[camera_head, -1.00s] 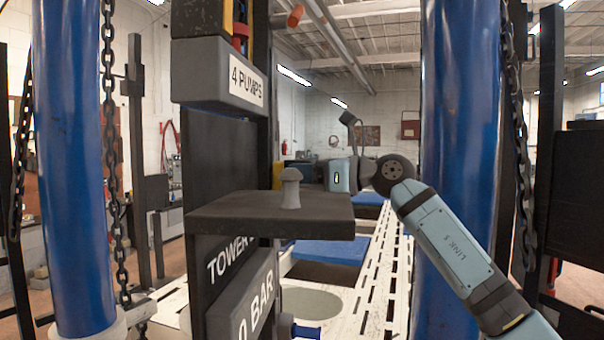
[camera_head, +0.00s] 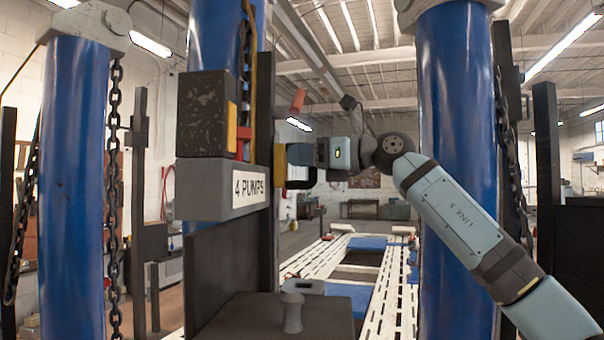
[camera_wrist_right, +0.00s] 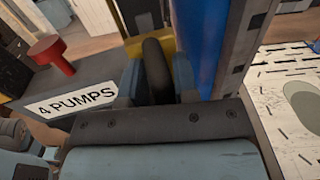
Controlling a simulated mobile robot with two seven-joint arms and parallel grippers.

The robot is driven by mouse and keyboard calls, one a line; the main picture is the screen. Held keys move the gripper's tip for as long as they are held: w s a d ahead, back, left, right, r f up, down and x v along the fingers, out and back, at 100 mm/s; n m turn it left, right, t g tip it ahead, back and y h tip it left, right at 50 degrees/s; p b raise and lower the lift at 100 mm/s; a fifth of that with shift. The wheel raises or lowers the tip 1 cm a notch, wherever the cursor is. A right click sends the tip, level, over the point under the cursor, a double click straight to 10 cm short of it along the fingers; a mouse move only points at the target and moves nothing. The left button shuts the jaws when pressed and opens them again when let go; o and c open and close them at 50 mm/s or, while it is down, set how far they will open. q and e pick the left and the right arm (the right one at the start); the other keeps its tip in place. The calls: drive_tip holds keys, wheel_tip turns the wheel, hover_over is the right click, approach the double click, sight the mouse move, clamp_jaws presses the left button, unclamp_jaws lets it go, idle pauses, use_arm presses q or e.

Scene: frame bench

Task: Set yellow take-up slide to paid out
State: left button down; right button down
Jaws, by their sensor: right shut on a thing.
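The yellow slide (camera_head: 280,165) shows as a short upright yellow piece at the right side of the dark post in the head view. My right gripper (camera_head: 293,166) reaches it from the right, with its fingers next to the yellow piece. In the right wrist view the gripper (camera_wrist_right: 157,80) is shut on a dark, rounded handle (camera_wrist_right: 154,60), with part of the yellow slide (camera_wrist_right: 135,48) just behind it. The handle's far end and the slide's track are mostly hidden. My left gripper is not in view.
A grey block labelled "4 PUMPS" (camera_head: 235,187) is left of the gripper, with a red knob (camera_wrist_right: 52,55) near it. A dark shelf with a grey mushroom knob (camera_head: 292,312) is below. Blue columns (camera_head: 75,180) with chains stand on both sides.

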drive_tip(key=shift+d+r, duration=0.25)
drive_tip(key=shift+r, duration=0.7)
drive_tip(key=c, duration=1.1)
unclamp_jaws()
drive_tip(key=shift+w, duration=0.1)
drive_tip(key=shift+o, duration=0.2)
drive_tip(key=shift+w, duration=0.1)
drive_tip(key=shift+w+a+f, duration=0.1)
drive_tip(key=shift+f, duration=0.25)
